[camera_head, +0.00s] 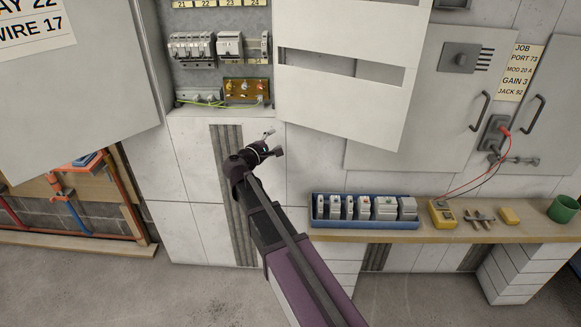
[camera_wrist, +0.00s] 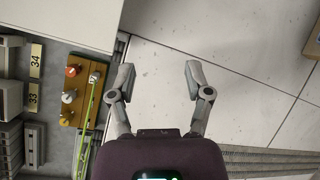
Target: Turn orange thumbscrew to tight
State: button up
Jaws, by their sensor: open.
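The orange thumbscrew (camera_wrist: 72,71) is at one end of a brass-coloured terminal board (camera_wrist: 84,110) in the wrist view. The board also shows in the head view (camera_head: 233,98), low in the open cabinet, where the thumbscrew is too small to judge well. Several pale screws (camera_wrist: 68,96) sit on the same board. My gripper (camera_head: 273,142) is open and empty, below and slightly right of the board in the head view. In the wrist view my gripper (camera_wrist: 159,75) has its fingers spread over bare wall panel, with the board left of them. Nothing touches the thumbscrew.
A green-yellow wire (camera_wrist: 86,125) runs along the board. An open slotted panel (camera_head: 340,85) hangs right of the cabinet opening, and a large grey door (camera_head: 75,90) stands left. A blue tray (camera_head: 365,223) of modules sits on the wooden shelf (camera_head: 470,232) at right.

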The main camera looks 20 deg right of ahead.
jog(key=s+d+f+m+g+y, duration=0.1)
jog(key=s+d+f+m+g, duration=0.2)
jog(key=s+f, duration=0.3)
jog(key=shift+d+f+m+g+y+b, duration=0.3)
jog(key=shift+d+f+m+g+b, duration=0.1)
jog(key=shift+d+m, duration=0.25)
jog(key=shift+a, duration=0.1)
jog(key=s+f+m+g+y, duration=0.55)
jog(key=s+f, duration=0.35)
jog(key=s, duration=0.3)
jog(key=s+a+f+m+g+y, duration=0.1)
jog(key=s+a+f+m+y, duration=0.15)
jog(key=s, duration=0.25)
jog(key=s+a+f+m+g+y, duration=0.1)
jog(key=s+a+y, duration=0.25)
jog(key=s, duration=0.25)
notch_tip(320, 180, up, 21)
jog(key=p, duration=2)
jog(key=shift+w+d+f, duration=0.15)
jog(key=shift+w+d, duration=0.15)
jog(key=shift+d, duration=0.1)
